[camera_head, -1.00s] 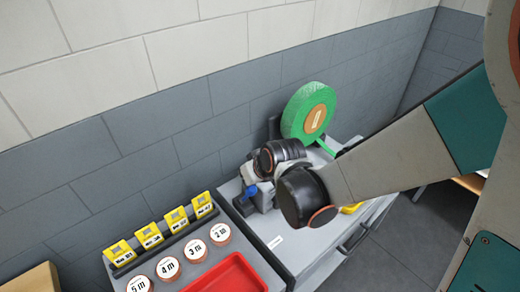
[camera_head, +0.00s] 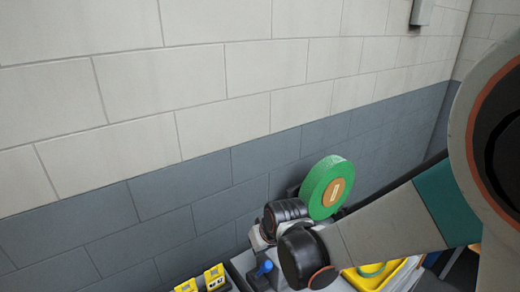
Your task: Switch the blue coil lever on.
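The blue lever (camera_head: 264,268) shows a rounded blue knob low in the head view, on a small dark-based unit at the left of the grey bench. My arm comes in from the right, and its dark wrist joint (camera_head: 303,257) is just right of the lever. The end of my arm is folded behind this joint, above the lever. My gripper's fingers cannot be made out there, so whether they are open or touch the lever is hidden.
A green coil reel (camera_head: 329,177) stands upright behind the wrist. A yellow tray (camera_head: 397,283) with a ring-shaped coil sits right of it. Yellow labelled blocks (camera_head: 214,278) are at the bottom left. The tiled wall (camera_head: 150,215) is behind the bench.

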